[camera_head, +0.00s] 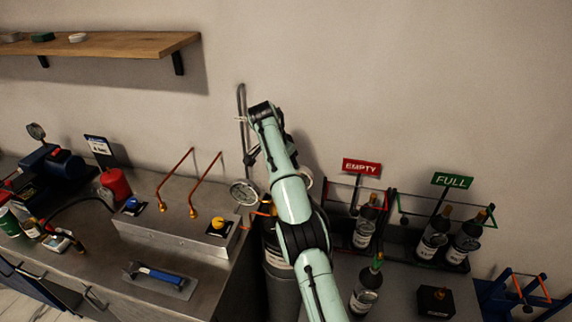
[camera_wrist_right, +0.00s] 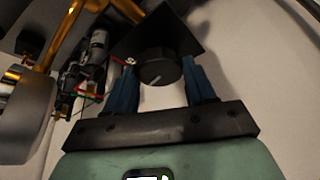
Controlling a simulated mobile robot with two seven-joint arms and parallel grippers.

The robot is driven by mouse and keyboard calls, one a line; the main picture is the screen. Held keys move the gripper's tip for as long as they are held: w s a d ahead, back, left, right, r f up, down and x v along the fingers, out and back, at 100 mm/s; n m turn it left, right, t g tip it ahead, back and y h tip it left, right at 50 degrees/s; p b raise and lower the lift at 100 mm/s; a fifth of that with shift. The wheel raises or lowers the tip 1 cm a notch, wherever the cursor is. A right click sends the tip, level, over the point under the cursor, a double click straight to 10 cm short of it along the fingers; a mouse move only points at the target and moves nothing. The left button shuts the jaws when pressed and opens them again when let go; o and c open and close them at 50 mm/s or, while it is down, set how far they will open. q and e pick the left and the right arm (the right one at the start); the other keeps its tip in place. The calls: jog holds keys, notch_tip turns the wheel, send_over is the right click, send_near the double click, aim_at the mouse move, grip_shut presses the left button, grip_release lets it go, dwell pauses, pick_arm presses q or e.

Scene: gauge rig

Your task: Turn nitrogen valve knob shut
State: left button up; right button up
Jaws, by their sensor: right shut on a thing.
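In the right wrist view, a round black knob (camera_wrist_right: 157,69) with a white mark line stands out from a dark square plate (camera_wrist_right: 178,32). My right gripper (camera_wrist_right: 161,76) has its two blue fingers on either side of the knob and is shut on it. No label naming the gas is readable there. In the head view, my right arm reaches up to the wall behind a grey cylinder (camera_head: 279,287) with a round gauge (camera_head: 243,193). My arm hides the knob and most of the gripper in that view. My left gripper is not in view.
Brass pipework (camera_wrist_right: 62,38) and a metal round body (camera_wrist_right: 24,108) lie close left of the gripper in the wrist view. A steel bench (camera_head: 75,265) is at left, with a yellow knob (camera_head: 219,224) and a blue knob (camera_head: 132,204). Bottle racks stand right.

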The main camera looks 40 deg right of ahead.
dwell(0.5)
jog(key=o, duration=1)
jog(key=shift+o, duration=0.2)
